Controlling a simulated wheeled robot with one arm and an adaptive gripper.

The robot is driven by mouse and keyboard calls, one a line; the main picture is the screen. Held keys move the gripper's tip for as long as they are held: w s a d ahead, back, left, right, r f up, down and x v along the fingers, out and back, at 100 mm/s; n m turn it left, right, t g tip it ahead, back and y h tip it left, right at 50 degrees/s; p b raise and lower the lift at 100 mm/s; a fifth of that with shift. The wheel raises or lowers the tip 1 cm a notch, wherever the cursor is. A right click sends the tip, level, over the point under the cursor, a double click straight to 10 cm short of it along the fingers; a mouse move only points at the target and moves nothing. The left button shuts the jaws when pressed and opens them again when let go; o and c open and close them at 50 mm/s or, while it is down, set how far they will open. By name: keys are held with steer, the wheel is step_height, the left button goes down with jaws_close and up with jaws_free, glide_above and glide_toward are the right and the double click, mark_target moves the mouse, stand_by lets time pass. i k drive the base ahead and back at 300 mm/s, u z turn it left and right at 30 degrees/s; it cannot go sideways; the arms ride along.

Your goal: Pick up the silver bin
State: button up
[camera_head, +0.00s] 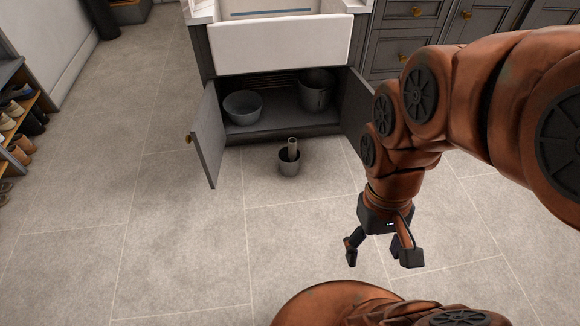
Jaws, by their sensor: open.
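A taller grey metallic pail (316,92) stands inside the cabinet at the right. A wide grey tub (243,107) sits inside at the left. I cannot tell for sure which of these is the silver bin. My gripper (380,260) is open, empty and pointing down, to the right of the small bin and nearer to me, apart from everything.
The cabinet's left door (207,135) stands open into the room; its right door (356,105) is also open, partly behind my arm. A white sink (278,45) overhangs the cabinet. A shoe rack (22,125) is at the far left.

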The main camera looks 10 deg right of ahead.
mark_target(289, 169)
steer(key=u, duration=0.05)
steer(key=k, duration=0.65)
steer(key=u, duration=0.6)
steer(key=i, duration=0.55)
steer(key=u, duration=0.85)
steer(key=i, duration=0.75)
steer(key=z, duration=0.6)
steer(key=i, duration=0.7)
steer(key=z, duration=0.75)
